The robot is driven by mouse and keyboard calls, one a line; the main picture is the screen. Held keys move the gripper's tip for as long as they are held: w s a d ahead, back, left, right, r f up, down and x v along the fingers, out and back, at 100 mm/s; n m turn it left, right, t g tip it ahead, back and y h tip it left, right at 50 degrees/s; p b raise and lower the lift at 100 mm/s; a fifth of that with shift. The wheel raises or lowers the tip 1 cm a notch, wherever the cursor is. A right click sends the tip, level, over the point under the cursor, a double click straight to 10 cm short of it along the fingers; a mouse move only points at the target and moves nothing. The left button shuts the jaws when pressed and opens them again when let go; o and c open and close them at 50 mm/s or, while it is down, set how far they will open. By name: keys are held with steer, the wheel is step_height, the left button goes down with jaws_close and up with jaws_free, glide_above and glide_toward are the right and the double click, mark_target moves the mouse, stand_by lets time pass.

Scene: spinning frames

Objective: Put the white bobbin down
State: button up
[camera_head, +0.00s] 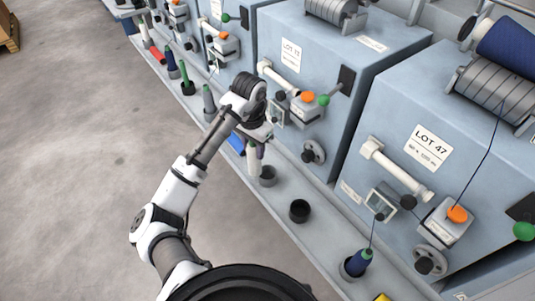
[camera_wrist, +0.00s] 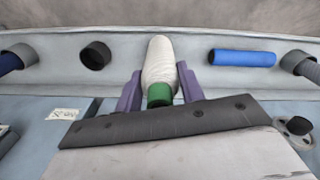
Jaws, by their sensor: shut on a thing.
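My gripper (camera_head: 257,140) is shut on the white bobbin (camera_head: 253,163), its purple fingers on either side of it in the wrist view (camera_wrist: 158,85). The white bobbin (camera_wrist: 159,62) has a green end (camera_wrist: 159,94) close to the gripper. In the head view the bobbin hangs roughly upright over the machine shelf, close beside a dark cup (camera_head: 267,176). I cannot tell whether its lower end touches the shelf or the cup.
Another dark cup (camera_head: 300,211) looks empty; farther along, a cup holds a dark blue bobbin (camera_head: 358,262). A blue tube (camera_wrist: 245,57) lies on the shelf (camera_wrist: 212,82). Blue-grey machines (camera_head: 330,60) with arms and knobs stand close beside the shelf. Open floor (camera_head: 90,150) lies left.

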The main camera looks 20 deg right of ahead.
steer(key=w+d, duration=0.2)
steer(key=d, duration=0.3)
step_height(320, 180, down, 7)
steer(key=shift+a, duration=0.15)
steer(key=shift+s+f, duration=0.1)
steer(key=shift+f, duration=0.05)
steer(key=shift+f, duration=0.3)
steer(key=o, duration=1.3)
steer(key=shift+r, duration=0.1)
